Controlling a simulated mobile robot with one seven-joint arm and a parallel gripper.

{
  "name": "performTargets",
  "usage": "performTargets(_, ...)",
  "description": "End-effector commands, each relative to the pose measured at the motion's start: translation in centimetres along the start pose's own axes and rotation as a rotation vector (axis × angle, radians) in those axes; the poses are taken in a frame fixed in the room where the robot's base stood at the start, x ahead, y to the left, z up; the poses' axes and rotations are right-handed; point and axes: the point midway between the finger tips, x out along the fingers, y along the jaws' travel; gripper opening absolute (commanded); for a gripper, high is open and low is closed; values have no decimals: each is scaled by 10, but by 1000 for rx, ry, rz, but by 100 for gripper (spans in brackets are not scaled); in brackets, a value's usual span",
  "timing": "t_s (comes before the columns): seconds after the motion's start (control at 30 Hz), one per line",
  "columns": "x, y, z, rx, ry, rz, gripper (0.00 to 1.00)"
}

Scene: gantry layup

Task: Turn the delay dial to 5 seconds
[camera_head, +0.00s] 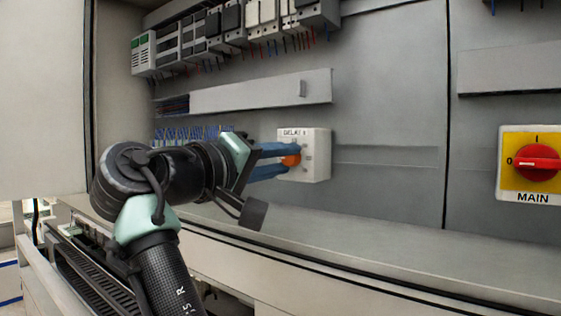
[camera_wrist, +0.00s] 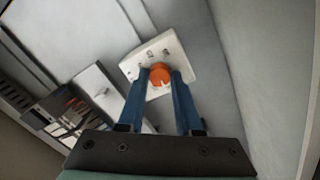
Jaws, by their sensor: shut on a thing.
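The delay dial is an orange round knob (camera_head: 291,160) on a white box (camera_head: 318,158) labelled "DELAY" on the grey cabinet back wall. In the wrist view the orange knob (camera_wrist: 160,74) sits between my two blue fingertips, with a small pale pointer mark near its lower edge. My gripper (camera_head: 294,161) reaches in from the left and is shut on the knob; it also shows in the wrist view (camera_wrist: 161,80). The white box (camera_wrist: 186,66) has small printed marks above the knob. The scale numbers are too small to read, so the dial's setting cannot be told.
A red main switch (camera_head: 538,163) on a yellow plate is at the far right. A row of electrical modules (camera_head: 230,28) with wires runs above, over a grey cable duct (camera_head: 262,91). A ledge (camera_head: 380,240) runs below. The wall right of the box is clear.

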Motion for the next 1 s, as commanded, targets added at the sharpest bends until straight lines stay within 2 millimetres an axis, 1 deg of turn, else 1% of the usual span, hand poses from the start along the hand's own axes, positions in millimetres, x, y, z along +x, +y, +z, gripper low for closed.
performTargets(0.47,0,1,0,-12,2,2,0)
performTargets(0.5,0,1,0,-12,2,2,41)
performTargets(0.63,0,1,0,-12,2,1,64)
performTargets(0.9,0,0,0,-12,1,0,64)
performTargets(1.0,-5,-1,0,-11,3,0,64)
